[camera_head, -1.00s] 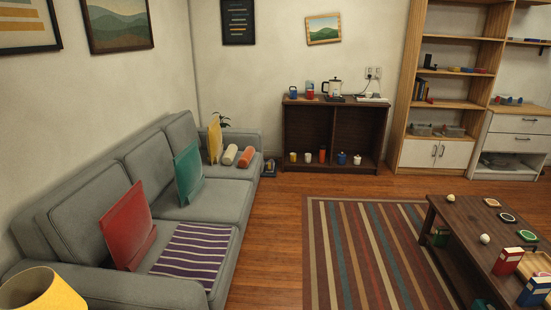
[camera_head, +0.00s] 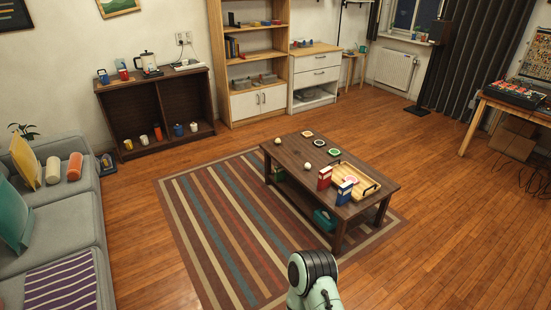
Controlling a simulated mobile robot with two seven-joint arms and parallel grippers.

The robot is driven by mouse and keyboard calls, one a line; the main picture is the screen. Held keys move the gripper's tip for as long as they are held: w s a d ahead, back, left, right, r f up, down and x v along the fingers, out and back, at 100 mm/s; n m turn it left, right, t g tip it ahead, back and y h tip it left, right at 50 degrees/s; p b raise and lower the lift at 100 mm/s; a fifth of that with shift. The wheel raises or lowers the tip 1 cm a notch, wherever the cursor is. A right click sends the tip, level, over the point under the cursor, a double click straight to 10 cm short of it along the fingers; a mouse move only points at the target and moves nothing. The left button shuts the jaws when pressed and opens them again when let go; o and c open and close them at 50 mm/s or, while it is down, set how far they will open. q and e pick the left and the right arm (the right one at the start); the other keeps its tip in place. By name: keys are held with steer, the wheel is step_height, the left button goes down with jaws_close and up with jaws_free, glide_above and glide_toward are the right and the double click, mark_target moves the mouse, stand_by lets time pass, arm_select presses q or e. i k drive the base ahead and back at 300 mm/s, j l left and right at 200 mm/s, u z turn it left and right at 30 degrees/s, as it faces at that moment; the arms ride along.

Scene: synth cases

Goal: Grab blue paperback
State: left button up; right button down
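A small upright blue block (camera_head: 345,193) with a pale top stands on the dark wooden coffee table (camera_head: 300,165), near its front edge. It could be a paperback or a box; I cannot tell. A red one (camera_head: 325,178) stands just left of it. On the tall bookshelf, several upright books (camera_head: 232,48) show, some bluish, too small to tell apart. A pale green and black part of my own arm shows at the bottom centre, well in front of the coffee table. Neither gripper's fingers are in view.
A green item (camera_head: 324,219) sits on the lower shelf. The grey sofa (camera_head: 65,220) is at left. Floor is open right of the table.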

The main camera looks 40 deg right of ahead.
mark_target(344, 191)
steer(key=z, duration=1.9)
steer(key=i+l+u, duration=0.2)
steer(key=i, duration=0.3)
steer(key=i+l+u, duration=0.25)
steer(key=i, duration=0.25)
steer(key=i+l+u, duration=0.2)
steer(key=i, duration=0.3)
steer(key=i+l+u, duration=0.2)
steer(key=i, duration=0.35)
steer(key=i+l+u, duration=0.15)
steer(key=i+l, duration=0.25)
steer(key=i, duration=0.15)
